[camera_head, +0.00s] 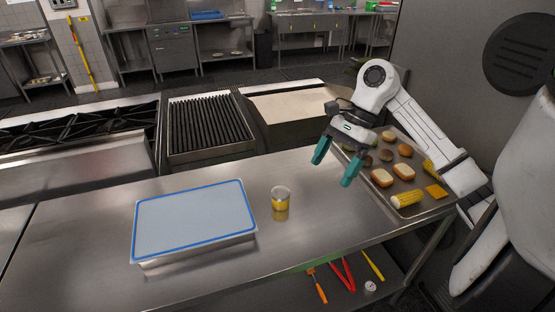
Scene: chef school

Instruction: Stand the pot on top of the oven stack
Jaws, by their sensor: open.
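My gripper (335,171) is open and empty, with two teal fingers pointing down. It hangs above the far right part of the steel table (330,215), left of a food tray. I see nothing that is clearly a pot. A small cylinder (280,198) with a silver upper part and a yellow lower part stands upright on the table, left of and nearer than my gripper. Nothing in view is clearly an oven stack.
A blue-rimmed, lidded container (195,220) lies on the table's left. The tray (408,212) holds bread, corn and other food. Tools (344,274) lie on the lower shelf. A ribbed grill (208,125) and burners (80,130) stand behind. A grey wall panel rises at the right.

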